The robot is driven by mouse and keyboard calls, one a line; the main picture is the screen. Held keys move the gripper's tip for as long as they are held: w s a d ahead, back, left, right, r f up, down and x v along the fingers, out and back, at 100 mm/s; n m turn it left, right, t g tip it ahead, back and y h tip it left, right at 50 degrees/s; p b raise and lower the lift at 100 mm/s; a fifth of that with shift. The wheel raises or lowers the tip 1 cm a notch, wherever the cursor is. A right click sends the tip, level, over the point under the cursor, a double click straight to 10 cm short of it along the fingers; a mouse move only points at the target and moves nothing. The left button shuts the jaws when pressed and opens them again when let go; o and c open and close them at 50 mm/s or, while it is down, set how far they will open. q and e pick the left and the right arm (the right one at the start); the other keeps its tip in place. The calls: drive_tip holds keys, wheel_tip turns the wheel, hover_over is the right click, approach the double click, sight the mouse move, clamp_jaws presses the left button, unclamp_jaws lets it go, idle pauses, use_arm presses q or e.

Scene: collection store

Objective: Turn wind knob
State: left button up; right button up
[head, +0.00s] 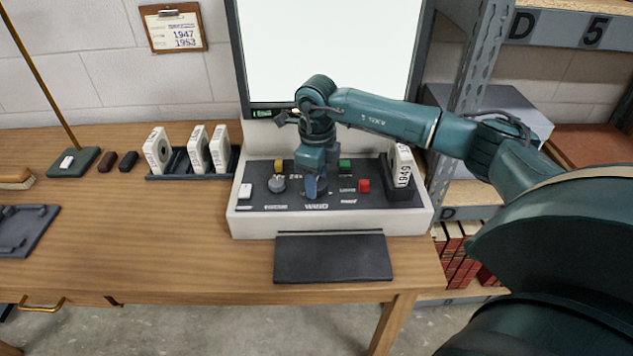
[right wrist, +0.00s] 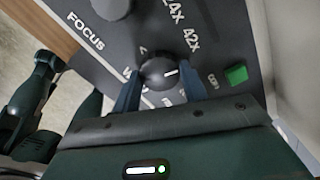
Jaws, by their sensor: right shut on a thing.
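The wind knob (right wrist: 158,74) is a round dark knob with a white pointer line, on the dark control panel (head: 262,199) of a white reader machine. In the right wrist view its pointer line points to the right. My right gripper (head: 315,187) reaches down onto the panel, just above the "WIND" label. In the right wrist view my right gripper (right wrist: 160,84) has one blue finger on each side of the knob and is shut on it. In the head view the gripper hides most of the knob. My left gripper is not in view.
A grey knob (head: 276,184), a red button (head: 363,185) and a green button (head: 345,165) sit close by on the panel. A white reel box labelled 1949 (head: 402,167) stands at its right. The lit screen (head: 325,50) rises behind. A dark pad (head: 333,257) lies in front.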

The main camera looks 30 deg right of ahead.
drive_tip(key=shift+n, duration=0.6)
drive_tip(key=shift+r+n+b, duration=0.1)
drive_tip(key=shift+n+b, duration=0.3)
drive_tip(key=shift+n, duration=0.2)
drive_tip(key=o, duration=1)
wheel_tip(320, 180, up, 13)
drive_tip(key=shift+b, duration=0.3)
